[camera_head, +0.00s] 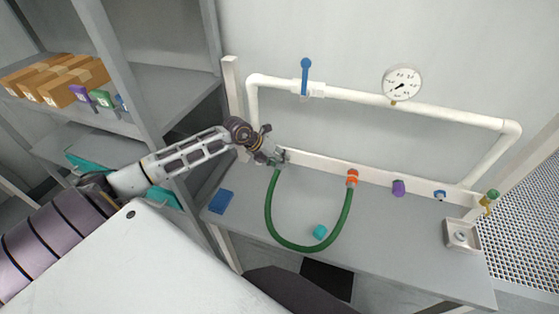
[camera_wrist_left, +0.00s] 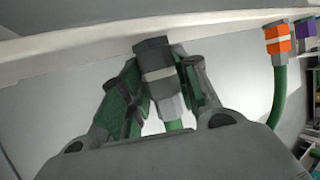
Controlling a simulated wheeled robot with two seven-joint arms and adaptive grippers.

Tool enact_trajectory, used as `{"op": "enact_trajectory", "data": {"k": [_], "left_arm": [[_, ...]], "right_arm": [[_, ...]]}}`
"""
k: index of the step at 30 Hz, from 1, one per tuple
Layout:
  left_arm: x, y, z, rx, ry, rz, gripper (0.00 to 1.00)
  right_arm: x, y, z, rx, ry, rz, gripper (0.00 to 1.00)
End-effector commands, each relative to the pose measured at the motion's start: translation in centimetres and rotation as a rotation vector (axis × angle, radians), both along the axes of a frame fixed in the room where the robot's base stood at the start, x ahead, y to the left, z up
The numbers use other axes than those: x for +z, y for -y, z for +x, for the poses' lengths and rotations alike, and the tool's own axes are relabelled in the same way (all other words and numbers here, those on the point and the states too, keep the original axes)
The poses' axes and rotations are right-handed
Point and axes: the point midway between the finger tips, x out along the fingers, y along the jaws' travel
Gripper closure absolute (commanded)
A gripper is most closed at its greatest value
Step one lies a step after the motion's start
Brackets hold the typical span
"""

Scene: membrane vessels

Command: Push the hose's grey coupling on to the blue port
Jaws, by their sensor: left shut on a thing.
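My left gripper (camera_head: 275,156) is shut on the grey coupling (camera_head: 282,153) at the left end of the green hose (camera_head: 294,243). In the left wrist view the coupling (camera_wrist_left: 158,72), with a pale band, stands between the two fingers (camera_wrist_left: 160,88). The hose hangs in a U. Its other end meets an orange fitting (camera_head: 352,176) on the white rail; this fitting also shows in the left wrist view (camera_wrist_left: 277,39). The blue port (camera_head: 440,195) is on the right part of the rail, well apart from the coupling. My right gripper is not in view.
A purple fitting (camera_head: 398,187) sits on the rail between the orange fitting and the blue port. A yellow-green valve (camera_head: 489,198) and a metal tray (camera_head: 462,249) are at the right.

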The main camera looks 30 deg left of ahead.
Motion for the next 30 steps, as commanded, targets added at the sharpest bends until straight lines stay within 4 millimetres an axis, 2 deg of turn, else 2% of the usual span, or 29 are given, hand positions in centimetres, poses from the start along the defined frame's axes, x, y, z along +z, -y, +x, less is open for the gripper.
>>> {"op": "enact_trajectory", "data": {"k": [30], "left_arm": [[0.0,0.6,-2.4,-0.001,-0.002,0.000,1.00]], "right_arm": [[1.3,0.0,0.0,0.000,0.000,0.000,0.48]]}}
